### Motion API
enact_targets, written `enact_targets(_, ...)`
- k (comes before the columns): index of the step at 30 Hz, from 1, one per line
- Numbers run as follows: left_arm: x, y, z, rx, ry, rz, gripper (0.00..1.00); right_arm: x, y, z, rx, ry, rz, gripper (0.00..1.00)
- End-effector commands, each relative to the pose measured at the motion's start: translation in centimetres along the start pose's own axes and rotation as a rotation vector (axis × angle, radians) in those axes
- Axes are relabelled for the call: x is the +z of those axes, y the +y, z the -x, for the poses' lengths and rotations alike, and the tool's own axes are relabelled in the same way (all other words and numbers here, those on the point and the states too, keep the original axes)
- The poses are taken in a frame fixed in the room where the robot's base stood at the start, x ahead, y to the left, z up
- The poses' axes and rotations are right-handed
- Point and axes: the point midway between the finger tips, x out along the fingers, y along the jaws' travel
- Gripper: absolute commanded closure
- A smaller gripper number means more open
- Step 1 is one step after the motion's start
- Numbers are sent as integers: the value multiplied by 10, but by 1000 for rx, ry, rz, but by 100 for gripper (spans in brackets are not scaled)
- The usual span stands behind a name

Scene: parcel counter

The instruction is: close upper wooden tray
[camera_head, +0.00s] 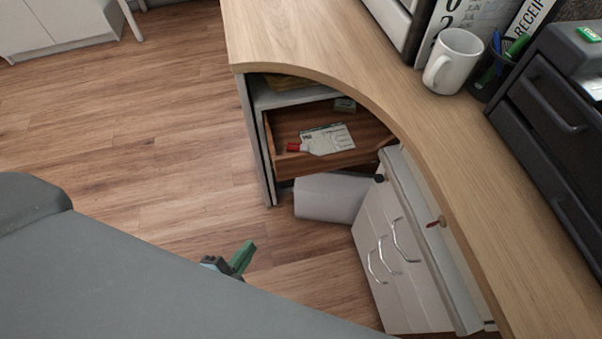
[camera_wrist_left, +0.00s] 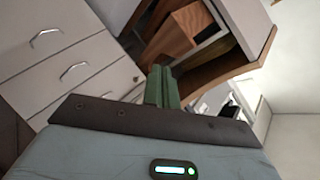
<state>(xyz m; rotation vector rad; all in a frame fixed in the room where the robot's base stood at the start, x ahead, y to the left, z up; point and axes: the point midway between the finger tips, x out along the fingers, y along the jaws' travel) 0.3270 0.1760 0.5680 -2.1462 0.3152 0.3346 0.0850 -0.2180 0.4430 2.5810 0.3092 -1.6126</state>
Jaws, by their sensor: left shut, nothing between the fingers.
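The upper wooden tray (camera_head: 370,130) is under the curved counter, and its inside is visible, so it stands at least partly open. Brown wooden panels, apparently of the tray (camera_wrist_left: 178,36), show beyond the fingers in the left wrist view. My left gripper (camera_head: 240,258) is low in front of the tray and apart from it, over the floor in the head view. Its green fingers (camera_wrist_left: 161,86) are together and empty. My right gripper is not seen.
A white cabinet with several handled drawers (camera_head: 391,262) stands to the right of the tray, under the counter (camera_head: 300,45). A white rounded object (camera_head: 328,197) sits below the tray. A mug (camera_head: 454,60) and pen holder stand on top. The floor at left is clear.

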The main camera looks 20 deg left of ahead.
Motion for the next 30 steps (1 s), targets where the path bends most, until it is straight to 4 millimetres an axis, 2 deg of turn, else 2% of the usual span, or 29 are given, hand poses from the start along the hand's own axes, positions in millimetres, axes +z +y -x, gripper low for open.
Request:
enact_targets(1,1,5,-17,-33,28,-68,100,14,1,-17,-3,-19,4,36)
enact_targets(6,-15,-3,-56,-159,118,-319,100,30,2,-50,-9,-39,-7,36)
enact_targets(9,-25,-7,-73,-226,155,-449,100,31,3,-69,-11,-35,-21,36)
enact_targets(13,-34,-11,-87,-288,182,-568,100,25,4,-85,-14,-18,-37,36)
enact_targets(20,-41,-16,-93,-325,195,-636,100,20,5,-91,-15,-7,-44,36)
enact_targets(26,-43,-18,-96,-324,196,-635,100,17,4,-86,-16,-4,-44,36)
enact_targets(30,-48,-22,-108,-327,197,-635,100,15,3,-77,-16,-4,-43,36)
